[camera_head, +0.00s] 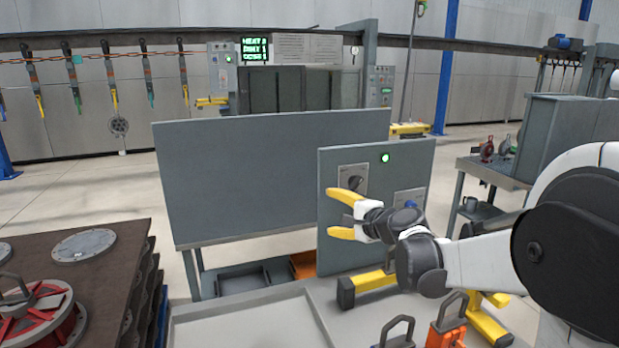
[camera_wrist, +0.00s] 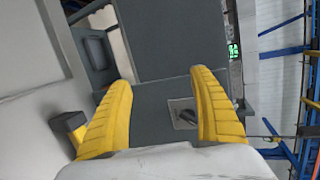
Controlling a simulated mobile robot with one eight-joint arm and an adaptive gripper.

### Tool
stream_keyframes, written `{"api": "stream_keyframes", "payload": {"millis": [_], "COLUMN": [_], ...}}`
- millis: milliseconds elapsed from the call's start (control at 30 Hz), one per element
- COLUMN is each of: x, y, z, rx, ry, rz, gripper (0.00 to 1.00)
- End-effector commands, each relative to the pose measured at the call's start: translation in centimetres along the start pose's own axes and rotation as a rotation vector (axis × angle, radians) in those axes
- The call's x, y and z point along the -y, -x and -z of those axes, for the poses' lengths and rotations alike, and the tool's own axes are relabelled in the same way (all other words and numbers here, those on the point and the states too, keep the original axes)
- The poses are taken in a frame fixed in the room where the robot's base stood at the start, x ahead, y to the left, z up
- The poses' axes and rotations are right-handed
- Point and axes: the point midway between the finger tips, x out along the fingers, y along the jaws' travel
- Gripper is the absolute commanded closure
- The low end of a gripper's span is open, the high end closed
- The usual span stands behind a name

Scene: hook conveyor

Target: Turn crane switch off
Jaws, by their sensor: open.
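A grey upright panel (camera_head: 335,255) carries a dark rotary switch (camera_head: 355,182) on a light plate, with a lit green lamp (camera_head: 385,157) to its upper right. The switch also shows in the wrist view (camera_wrist: 186,118), between the yellow fingers and nearer the right one. My gripper (camera_head: 332,213) is open and empty, in front of the panel and a little below the switch in the head view. No contact shows. A second plate with a blue knob (camera_head: 411,205) is partly hidden by my wrist. No switch label is readable.
A wide grey board (camera_head: 265,180) stands left of the panel. A grey tray table (camera_head: 250,327) lies below, with a yellow bar (camera_head: 372,283), a grey-handled item and an orange one (camera_head: 447,330). A brown table (camera_head: 110,265) with flanged parts stands at left.

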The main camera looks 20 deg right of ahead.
Motion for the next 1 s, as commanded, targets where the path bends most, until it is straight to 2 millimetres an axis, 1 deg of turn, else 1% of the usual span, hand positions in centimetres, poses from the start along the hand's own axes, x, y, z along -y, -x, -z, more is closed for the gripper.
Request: {"api": "stream_keyframes", "payload": {"millis": [33, 67, 100, 200, 300, 333, 433, 567, 667, 800, 1000], "x": [1.1, 1.4, 1.8, 2.0, 1.9, 1.8, 1.6, 1.8, 2.2, 3.0, 4.0], "y": [-1.1, -1.6, -2.2, -3.0, -3.3, -3.3, -3.5, -4.6, -6.3, -9.1, -12.2], "z": [3.1, 4.8, 7.0, 11.6, 14.8, 15.5, 16.7, 17.1, 17.4, 17.9, 18.5], "rx": [-0.024, -0.035, -0.047, -0.071, -0.083, -0.084, -0.088, -0.087, -0.086, -0.086, -0.087], "ry": [-0.101, -0.166, -0.246, -0.414, -0.528, -0.55, -0.596, -0.606, -0.604, -0.602, -0.602], "rz": [0.054, 0.09, 0.135, 0.23, 0.296, 0.31, 0.337, 0.342, 0.341, 0.34, 0.34], "gripper": [0.28, 0.28, 0.28, 0.28, 0.28, 0.28, 0.28, 0.28, 0.28, 0.28, 0.28]}}
